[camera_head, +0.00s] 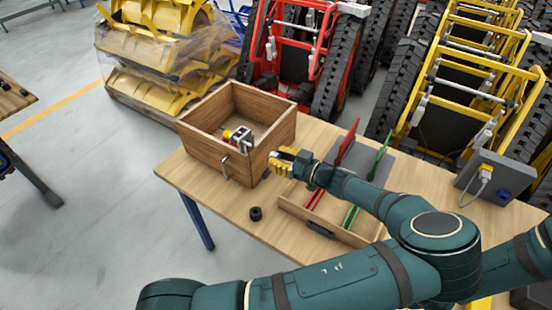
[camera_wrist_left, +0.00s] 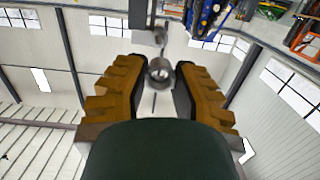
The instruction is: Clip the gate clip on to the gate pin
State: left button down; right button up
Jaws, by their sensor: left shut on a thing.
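My left gripper (camera_head: 277,164), with yellow fingers, is beside the right side of the wooden box, low near its front corner. In the left wrist view its fingers (camera_wrist_left: 158,85) close around a small grey metal piece with a round ring (camera_wrist_left: 159,72), which I take to be the gate clip. In the head view the fingers largely hide this piece. A silver metal fitting (camera_head: 224,166) shows at the box's front; I cannot tell whether it is the gate pin. My right gripper is not in view.
The open wooden box (camera_head: 202,145) holds a yellow, red and silver part (camera_head: 239,139). A black cylinder (camera_head: 256,213) stands on the table (camera_head: 215,198). A shallow tray (camera_head: 321,229) with red and green tools lies right. A grey unit (camera_head: 488,176) stands at the far right.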

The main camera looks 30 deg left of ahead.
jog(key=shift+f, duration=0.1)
pick_arm(q)
jog(key=shift+w+a+b, duration=0.2)
jog(key=shift+a+b, duration=0.9)
jog(key=shift+a, duration=1.75)
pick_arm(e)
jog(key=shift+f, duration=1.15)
pick_arm(q)
jog(key=shift+b, duration=0.95)
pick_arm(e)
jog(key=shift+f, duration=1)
pick_arm(q)
jog(key=shift+w+a+b, duration=0.1)
jog(key=shift+a+b, duration=0.3)
jog(key=shift+a, duration=0.8)
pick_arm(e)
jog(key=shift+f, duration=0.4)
pick_arm(q)
jog(key=shift+b, duration=0.65)
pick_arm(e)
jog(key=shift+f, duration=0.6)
pick_arm(q)
jog(key=shift+a, duration=0.3)
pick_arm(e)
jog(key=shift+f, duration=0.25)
